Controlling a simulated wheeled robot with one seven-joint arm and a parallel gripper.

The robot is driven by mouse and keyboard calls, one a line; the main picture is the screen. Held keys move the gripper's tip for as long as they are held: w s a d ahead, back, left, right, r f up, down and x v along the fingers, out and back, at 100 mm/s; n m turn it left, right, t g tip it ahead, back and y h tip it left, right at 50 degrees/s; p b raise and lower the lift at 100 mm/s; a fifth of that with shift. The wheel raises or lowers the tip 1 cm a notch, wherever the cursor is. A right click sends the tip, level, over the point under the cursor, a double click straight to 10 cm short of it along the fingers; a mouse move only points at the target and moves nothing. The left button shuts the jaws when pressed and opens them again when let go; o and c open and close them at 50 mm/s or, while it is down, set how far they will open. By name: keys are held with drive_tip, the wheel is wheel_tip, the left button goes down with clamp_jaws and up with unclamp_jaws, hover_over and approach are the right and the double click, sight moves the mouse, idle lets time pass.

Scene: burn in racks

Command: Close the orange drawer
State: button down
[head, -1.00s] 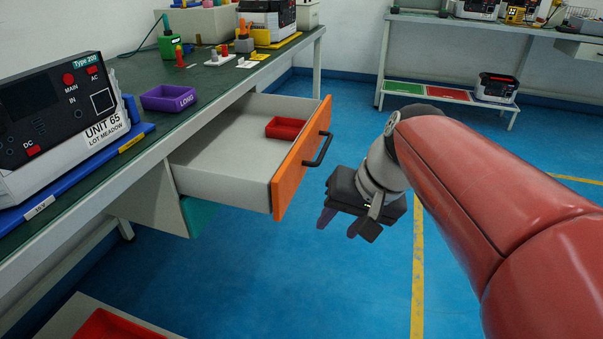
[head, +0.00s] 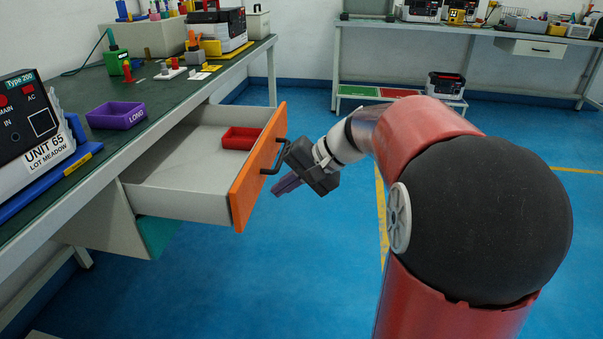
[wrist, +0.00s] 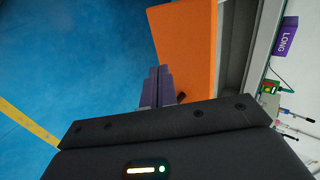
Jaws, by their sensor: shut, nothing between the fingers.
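The orange drawer (head: 245,190) under the green-topped bench stands pulled out, with its pale interior open to view. Its dark bar handle (head: 276,158) is on the orange front. My gripper (head: 287,184) is just outside the front, close to the handle, with its purple fingers together and empty. I cannot tell whether it touches the handle. In the wrist view the shut fingers (wrist: 157,85) point alongside the orange front (wrist: 188,55). Most of the handle is hidden there.
A red tray (head: 241,138) sits inside the drawer. On the bench (head: 160,105) are a purple LONG bin (head: 116,115) and the UNIT 65 device (head: 38,125). A teal panel (head: 157,235) shows below the drawer. Blue floor is clear in front of it.

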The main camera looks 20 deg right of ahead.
sight(249, 195)
drive_tip(key=shift+w+a+f, duration=0.1)
drive_tip(key=shift+w+a, duration=0.3)
drive_tip(key=shift+a, duration=0.25)
drive_tip(key=shift+w+a+f, duration=0.1)
drive_tip(key=shift+w+a, duration=0.25)
drive_tip(key=shift+a, duration=0.35)
drive_tip(key=shift+w+a+f, duration=0.1)
drive_tip(key=shift+w+a, duration=0.3)
drive_tip(key=shift+a, duration=0.25)
